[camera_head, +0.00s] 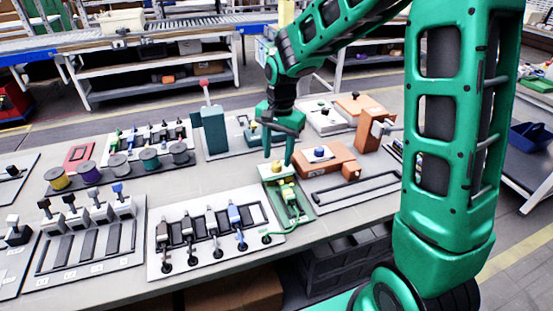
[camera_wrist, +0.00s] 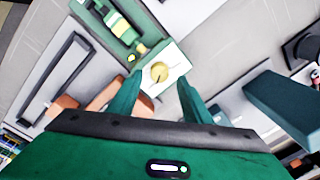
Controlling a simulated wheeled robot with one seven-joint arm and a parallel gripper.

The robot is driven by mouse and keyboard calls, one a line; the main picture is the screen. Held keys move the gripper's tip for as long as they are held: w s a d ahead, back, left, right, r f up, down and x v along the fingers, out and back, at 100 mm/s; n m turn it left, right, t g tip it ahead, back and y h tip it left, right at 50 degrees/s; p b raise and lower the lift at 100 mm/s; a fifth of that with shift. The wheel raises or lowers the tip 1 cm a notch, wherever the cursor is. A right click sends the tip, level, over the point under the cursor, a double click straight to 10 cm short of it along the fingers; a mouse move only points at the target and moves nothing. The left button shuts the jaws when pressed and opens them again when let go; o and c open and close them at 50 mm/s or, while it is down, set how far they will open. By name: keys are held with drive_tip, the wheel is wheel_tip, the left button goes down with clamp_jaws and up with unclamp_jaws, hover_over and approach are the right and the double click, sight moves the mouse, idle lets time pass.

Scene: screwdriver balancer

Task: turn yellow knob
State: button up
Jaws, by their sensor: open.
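The yellow knob (camera_wrist: 159,72) is round, with a dark line on its face. It sits on a white panel (camera_wrist: 172,60) at the end of a green tray (camera_wrist: 132,22). In the head view the knob (camera_head: 276,166) is small and close under my gripper (camera_head: 277,159). My gripper is open and points down over the white panel. In the wrist view the two green fingers (camera_wrist: 160,79) stand on either side of the knob, with a gap at each side. I cannot tell how far above the knob the fingertips are.
The green tray holds a green-and-yellow screwdriver-like tool (camera_head: 287,192). An orange block (camera_head: 325,160) with a blue knob stands close on the right. A teal box (camera_head: 210,130) with a red-topped lever stands behind left. A row of switches (camera_head: 212,230) lies in front left.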

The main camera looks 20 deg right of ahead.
sight(278, 163)
wheel_tip(278, 163, up, 8)
drive_tip(key=shift+d, duration=0.15)
drive_tip(key=shift+r, duration=0.1)
idle(1.7)
